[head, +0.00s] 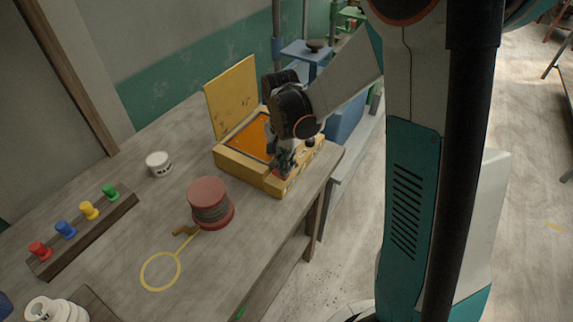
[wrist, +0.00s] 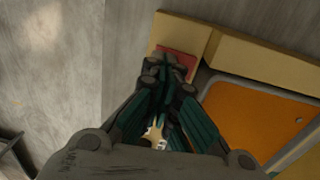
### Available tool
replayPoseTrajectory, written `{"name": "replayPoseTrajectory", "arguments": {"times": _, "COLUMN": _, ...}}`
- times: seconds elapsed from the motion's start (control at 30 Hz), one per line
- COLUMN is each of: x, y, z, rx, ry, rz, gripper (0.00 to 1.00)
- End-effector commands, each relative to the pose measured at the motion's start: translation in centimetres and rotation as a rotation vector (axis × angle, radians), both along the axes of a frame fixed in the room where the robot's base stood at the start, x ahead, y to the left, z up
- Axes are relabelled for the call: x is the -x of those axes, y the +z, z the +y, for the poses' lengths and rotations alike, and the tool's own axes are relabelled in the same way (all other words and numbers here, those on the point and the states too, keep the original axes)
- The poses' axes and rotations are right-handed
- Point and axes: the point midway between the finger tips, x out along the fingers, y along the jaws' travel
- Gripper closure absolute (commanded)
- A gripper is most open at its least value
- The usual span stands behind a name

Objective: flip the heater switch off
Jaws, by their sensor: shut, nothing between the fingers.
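A yellow box (head: 228,161) with a raised lid (head: 232,97) and an orange inside (head: 247,138) stands at the table's far right end; I take it to be the heater. In the wrist view the orange panel (wrist: 262,112) lies to the right within the yellow rim (wrist: 265,55). A red rocker-like patch (wrist: 186,58), likely the switch, sits on the rim's corner. My gripper (head: 283,168) is shut and empty, pointing down over that corner. Its fingertips (wrist: 167,68) partly cover the red patch. I cannot tell whether they touch it or which way it is tilted.
A red spool (head: 209,204) stands in front of the box, with a yellow loop (head: 161,270) nearby. A white cup (head: 158,164) is to the left. A wooden rack (head: 82,235) holds several coloured pegs. The table's right edge runs close to the box.

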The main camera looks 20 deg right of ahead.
Motion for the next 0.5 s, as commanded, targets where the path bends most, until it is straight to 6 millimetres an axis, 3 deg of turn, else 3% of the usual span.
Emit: {"name": "replayPoseTrajectory", "arguments": {"times": 0.5, "x": -1.2, "y": 0.2, "z": 0.9, "rx": 0.0, "ry": 0.0, "rz": 0.0, "gripper": 1.0}}
